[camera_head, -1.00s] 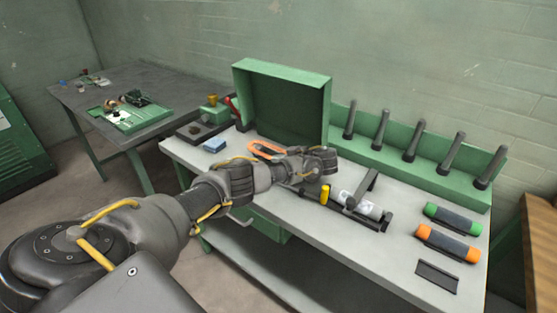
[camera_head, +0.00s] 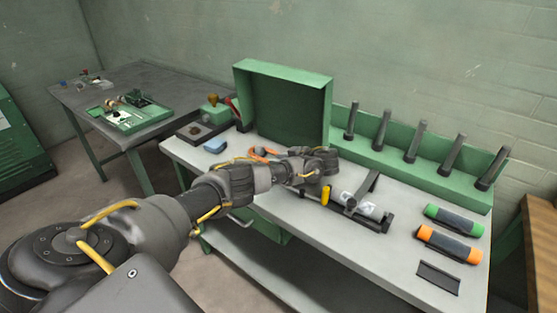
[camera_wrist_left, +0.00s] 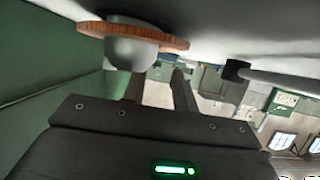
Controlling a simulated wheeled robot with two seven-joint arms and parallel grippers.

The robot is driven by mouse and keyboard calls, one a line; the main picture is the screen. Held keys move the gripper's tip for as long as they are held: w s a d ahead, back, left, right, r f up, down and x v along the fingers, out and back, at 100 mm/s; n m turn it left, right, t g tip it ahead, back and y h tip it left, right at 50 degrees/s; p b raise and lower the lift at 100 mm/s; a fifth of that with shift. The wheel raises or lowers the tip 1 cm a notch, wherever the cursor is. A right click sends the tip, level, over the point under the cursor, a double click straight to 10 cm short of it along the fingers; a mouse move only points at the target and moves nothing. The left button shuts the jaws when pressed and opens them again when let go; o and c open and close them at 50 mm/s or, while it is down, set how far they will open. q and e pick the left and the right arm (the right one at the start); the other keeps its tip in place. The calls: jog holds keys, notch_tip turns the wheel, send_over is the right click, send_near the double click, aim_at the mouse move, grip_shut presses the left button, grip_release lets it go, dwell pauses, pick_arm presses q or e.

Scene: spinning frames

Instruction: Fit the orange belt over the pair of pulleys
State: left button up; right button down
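The orange belt (camera_head: 262,153) is on the table behind my left forearm in the head view, partly hidden by the arm. In the left wrist view an orange-brown ring (camera_wrist_left: 92,28) surrounds a pale rounded body (camera_wrist_left: 130,54); how it is seated cannot be told. My left gripper (camera_head: 322,160) is low over the table, right of the belt. In the left wrist view its two fingers (camera_wrist_left: 160,86) stand apart with nothing seen between them. The pair of pulleys cannot be made out clearly. My right gripper is not in view.
A green open box (camera_head: 285,100) stands behind the belt. A yellow cylinder (camera_head: 325,195) and a white roller on a dark stand (camera_head: 355,203) are close to the gripper's right. A green rack (camera_head: 440,170) holds several dark rods.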

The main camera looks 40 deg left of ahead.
pick_arm(q)
jog(key=v, duration=0.1)
jog(key=p+v, duration=0.1)
jog(key=v, duration=0.3)
jog(key=shift+d+f+p, duration=0.3)
jog(key=shift+d+p, duration=0.1)
jog(key=p+v, duration=0.4)
jog(key=shift+w+a+r, duration=0.1)
jog(key=shift+w+r, duration=0.05)
jog(key=shift+r, duration=0.2)
jog(key=shift+d+r+p, duration=0.3)
jog(key=shift+p, duration=0.15)
jog(key=shift+d, duration=0.2)
jog(key=shift+d, duration=0.1)
